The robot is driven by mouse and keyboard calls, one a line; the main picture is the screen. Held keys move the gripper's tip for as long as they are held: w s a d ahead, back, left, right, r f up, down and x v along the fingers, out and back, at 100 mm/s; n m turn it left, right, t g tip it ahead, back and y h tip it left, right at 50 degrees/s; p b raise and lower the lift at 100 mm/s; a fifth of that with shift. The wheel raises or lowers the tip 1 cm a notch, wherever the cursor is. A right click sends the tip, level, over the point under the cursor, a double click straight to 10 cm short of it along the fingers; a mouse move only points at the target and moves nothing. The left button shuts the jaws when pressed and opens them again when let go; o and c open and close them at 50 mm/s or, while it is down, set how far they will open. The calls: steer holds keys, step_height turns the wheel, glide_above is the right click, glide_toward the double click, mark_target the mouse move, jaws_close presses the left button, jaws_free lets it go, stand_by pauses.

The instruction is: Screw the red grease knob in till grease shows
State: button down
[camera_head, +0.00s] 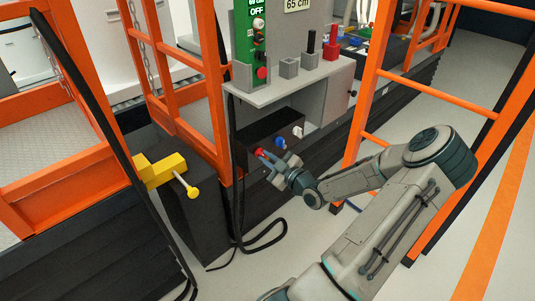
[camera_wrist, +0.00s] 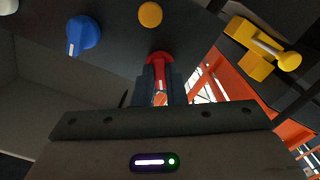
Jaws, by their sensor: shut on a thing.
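The red knob (camera_head: 259,152) sits at the left end of the dark box front below the grey shelf. In the wrist view the red knob (camera_wrist: 159,58) shows between and just beyond my fingertips. My gripper (camera_head: 270,168) reaches it from the front right; in the wrist view my gripper (camera_wrist: 160,80) is shut on the knob. Much of the knob is hidden by the fingers. An orange-yellow round spot (camera_wrist: 150,14) is on the panel close to the knob in the wrist view. I cannot tell whether it is grease or a fixed part.
A blue knob (camera_head: 280,142) and a white knob (camera_head: 298,131) sit right of the red one. A yellow block with a handle (camera_head: 165,172) stands left. Orange rails (camera_head: 366,100) flank the box. A black cable (camera_head: 262,240) lies below.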

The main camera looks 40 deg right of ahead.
steer(key=shift+m, duration=0.5)
steer(key=c, duration=1.5)
jaws_free()
steer(key=shift+s, duration=0.15)
steer(key=s, duration=0.4)
steer(key=s+p, duration=0.1)
steer(key=s, duration=0.4)
steer(key=s+d+p, duration=0.1)
steer(key=s, duration=0.3)
steer(key=shift+s, duration=0.25)
